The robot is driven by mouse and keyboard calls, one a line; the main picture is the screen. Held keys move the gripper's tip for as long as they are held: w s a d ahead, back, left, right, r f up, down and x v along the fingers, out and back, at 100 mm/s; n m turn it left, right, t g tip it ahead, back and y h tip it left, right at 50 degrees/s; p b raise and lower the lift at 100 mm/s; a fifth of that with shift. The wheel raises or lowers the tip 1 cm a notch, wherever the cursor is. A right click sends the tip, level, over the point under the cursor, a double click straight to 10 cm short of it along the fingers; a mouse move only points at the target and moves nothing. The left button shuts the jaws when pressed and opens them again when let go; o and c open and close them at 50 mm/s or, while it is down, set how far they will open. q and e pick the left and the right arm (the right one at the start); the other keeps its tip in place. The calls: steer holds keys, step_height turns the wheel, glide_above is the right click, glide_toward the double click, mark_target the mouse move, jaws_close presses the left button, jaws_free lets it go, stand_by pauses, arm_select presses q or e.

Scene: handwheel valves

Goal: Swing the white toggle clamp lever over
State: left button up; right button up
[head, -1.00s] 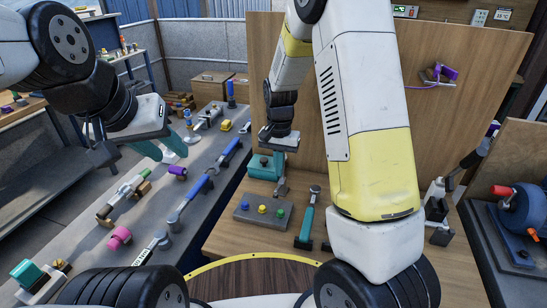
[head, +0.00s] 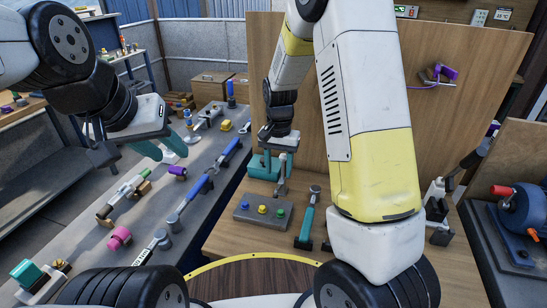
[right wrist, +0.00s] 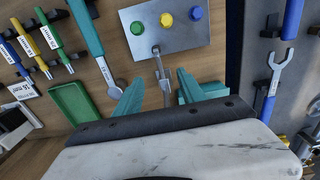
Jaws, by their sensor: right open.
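A pale grey metal lever with a round end (right wrist: 160,68) stands between my right gripper's fingers in the right wrist view; it looks like the clamp lever, though its white colour is not clear. It shows as a small grey bar (head: 281,187) below that gripper in the head view. My right gripper (head: 274,168) has its two teal fingers apart, one on each side of the lever; in the right wrist view (right wrist: 160,90) I see no clear contact. The clamp's base is hidden by the gripper. My left gripper (head: 165,151) hangs with its fingers apart over the left bench, away from the lever.
A grey plate with coloured knobs (head: 263,212) sits close in front of the lever. A wooden panel (head: 350,95) stands behind. The left bench (head: 215,150) holds wrenches and other tools.

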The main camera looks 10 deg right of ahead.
step_height(320, 180, up, 6)
steer(key=shift+r, duration=0.25)
stand_by(0.5)
